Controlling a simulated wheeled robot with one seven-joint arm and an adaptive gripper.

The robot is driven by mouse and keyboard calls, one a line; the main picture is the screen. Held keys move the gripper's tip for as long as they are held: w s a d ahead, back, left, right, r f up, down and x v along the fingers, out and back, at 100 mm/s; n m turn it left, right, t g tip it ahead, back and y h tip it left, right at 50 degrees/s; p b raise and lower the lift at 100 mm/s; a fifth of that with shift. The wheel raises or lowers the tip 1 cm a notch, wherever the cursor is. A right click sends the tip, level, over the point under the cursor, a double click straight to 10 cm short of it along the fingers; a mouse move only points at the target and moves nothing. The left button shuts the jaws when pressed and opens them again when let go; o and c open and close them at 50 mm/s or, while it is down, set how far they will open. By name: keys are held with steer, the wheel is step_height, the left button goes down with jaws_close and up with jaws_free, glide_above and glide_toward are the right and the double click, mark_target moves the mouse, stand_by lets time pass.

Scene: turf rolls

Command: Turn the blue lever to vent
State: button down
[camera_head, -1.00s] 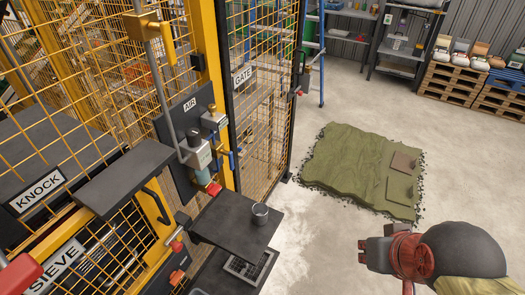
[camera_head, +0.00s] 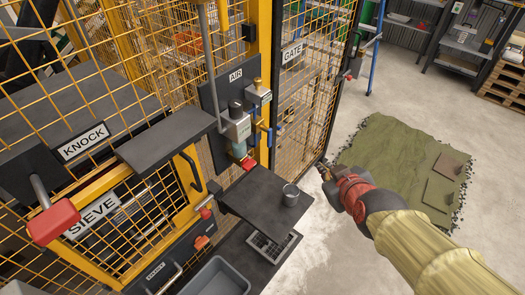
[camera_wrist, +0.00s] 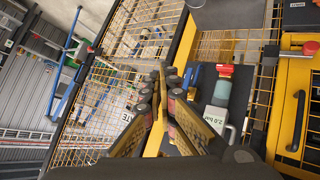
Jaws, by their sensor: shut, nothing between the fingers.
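The blue lever (camera_head: 266,133) is on the AIR unit (camera_head: 238,128), on a dark plate fixed to the yellow post. It also shows in the wrist view (camera_wrist: 187,78), just right of my fingertips. My gripper (camera_head: 322,168) is to the right of the lever in the head view, in front of the mesh gate's lower end. In the wrist view my gripper (camera_wrist: 160,82) is shut and empty, and I see no contact with the lever. The fingers hide part of the plate. The lever's exact angle is too small to tell.
A dark shelf (camera_head: 262,198) with a metal cup (camera_head: 290,194) juts out below the AIR unit. Yellow mesh fencing and the GATE panel (camera_head: 305,90) stand behind. A red-handled lever (camera_head: 55,220) is at left. Green turf (camera_head: 395,155) lies on the floor at right.

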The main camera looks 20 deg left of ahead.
steer(key=w+a+f+n+t+y, duration=0.1)
steer(key=w+a+f+n, duration=0.15)
steer(key=a, duration=0.35)
steer(key=w+a+f+n+t+y, duration=0.1)
steer(key=a+f+n+t, duration=0.15)
steer(key=a, duration=0.35)
steer(key=s+a+f+n+t+y+b, duration=0.1)
steer(key=s+a+f+n+t, duration=0.2)
steer(key=a+f+n, duration=0.3)
steer(key=shift+s+a+f+n, duration=0.15)
steer(key=shift+s+a+n, duration=0.3)
steer(key=shift+n, duration=0.55)
steer(key=shift+d, duration=0.1)
steer(key=w+d+b+x, duration=0.1)
steer(key=d+b+x, duration=0.1)
steer(key=x, duration=1)
steer(key=shift+w+d+b, duration=0.25)
steer(key=shift+w+b, duration=0.15)
steer(key=shift+b, duration=0.1)
steer(key=shift+t, duration=0.25)
